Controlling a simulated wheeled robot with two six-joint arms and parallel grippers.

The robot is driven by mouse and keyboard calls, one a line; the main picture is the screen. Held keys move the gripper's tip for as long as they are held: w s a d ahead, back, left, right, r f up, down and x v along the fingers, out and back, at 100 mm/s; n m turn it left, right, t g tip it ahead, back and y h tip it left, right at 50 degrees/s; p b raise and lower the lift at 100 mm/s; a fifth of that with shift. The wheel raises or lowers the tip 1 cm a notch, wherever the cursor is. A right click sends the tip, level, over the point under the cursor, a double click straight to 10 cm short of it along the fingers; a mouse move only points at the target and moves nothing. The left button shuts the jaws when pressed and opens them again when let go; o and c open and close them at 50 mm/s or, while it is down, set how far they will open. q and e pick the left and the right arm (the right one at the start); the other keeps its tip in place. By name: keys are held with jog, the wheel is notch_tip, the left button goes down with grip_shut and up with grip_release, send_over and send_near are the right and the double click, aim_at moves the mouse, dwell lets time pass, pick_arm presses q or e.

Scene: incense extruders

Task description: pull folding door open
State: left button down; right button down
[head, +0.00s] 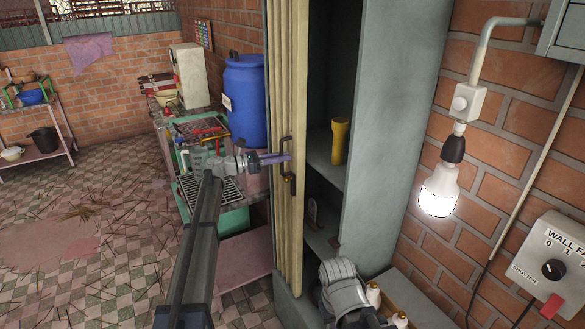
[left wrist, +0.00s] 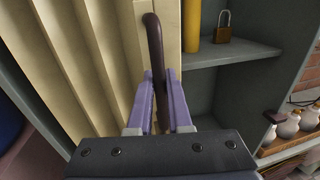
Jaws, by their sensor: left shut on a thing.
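The cream folding door (head: 284,90) stands partly open at the left of a grey cabinet (head: 375,130), and its pleats are bunched. A dark vertical handle (head: 289,182) is on the door's right edge. My left gripper (head: 284,158) is at the handle. In the left wrist view the purple fingers of my left gripper (left wrist: 160,100) are closed around the brown handle (left wrist: 155,50), with the door (left wrist: 80,50) behind and to the left. Part of my right arm shows at the bottom of the head view, but its fingers are not in view.
A yellow cylinder (head: 340,141) stands on a cabinet shelf, and a padlock (left wrist: 223,30) is beside it. A blue barrel (head: 246,100) and a cluttered bench are left of the door. A lit bulb (head: 439,190) hangs at right. The tiled floor at left is mostly open.

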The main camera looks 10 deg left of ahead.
pick_arm(q)
jog(key=shift+w+a, duration=0.5)
jog(key=shift+w, duration=0.2)
jog(key=shift+w+a, duration=0.5)
jog(key=shift+w, duration=0.2)
jog(key=c, duration=0.8)
grip_release()
jog(key=shift+c, duration=0.2)
jog(key=v, duration=0.7)
jog(key=shift+s+a, duration=0.2)
jog(key=shift+a, duration=0.1)
